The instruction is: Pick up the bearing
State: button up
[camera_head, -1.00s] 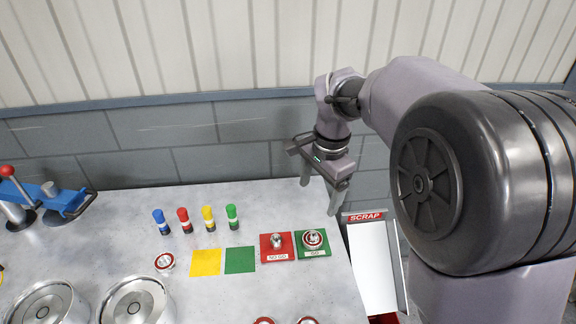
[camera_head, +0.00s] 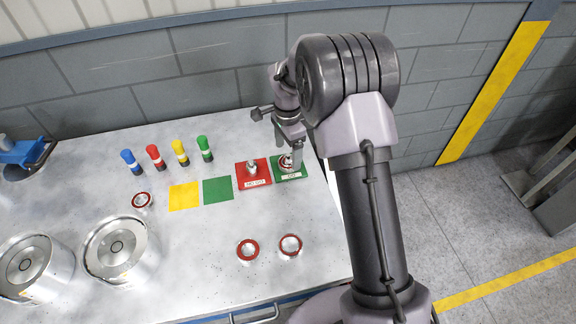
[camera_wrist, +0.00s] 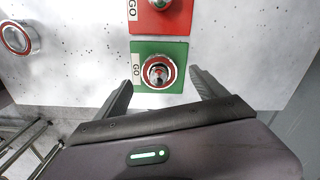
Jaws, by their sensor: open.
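A red-and-silver bearing (camera_wrist: 147,74) sits around the shiny peg (camera_wrist: 159,73) on the green GO plate (camera_wrist: 178,50) in the wrist view. In the head view this bearing (camera_head: 286,163) is partly hidden by my gripper (camera_head: 288,153). My gripper is open and empty. In the wrist view its two fingers (camera_wrist: 162,80) point toward the GO plate, one on each side of the bearing. I cannot tell how high the fingertips are above the plate. More red-ringed bearings lie on the table: one near the yellow square (camera_head: 142,200) and two toward the front (camera_head: 248,250).
The red NO GO plate (camera_head: 254,182) with a silver peg stands left of the GO plate. Several coloured markers (camera_head: 180,152), yellow and green squares (camera_head: 217,191) and two large round metal pots (camera_head: 117,249) are farther left.

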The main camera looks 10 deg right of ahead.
notch_tip(320, 180, down, 3)
jog(key=shift+f+b, duration=0.2)
jog(key=shift+b, duration=0.15)
jog(key=shift+r, duration=0.1)
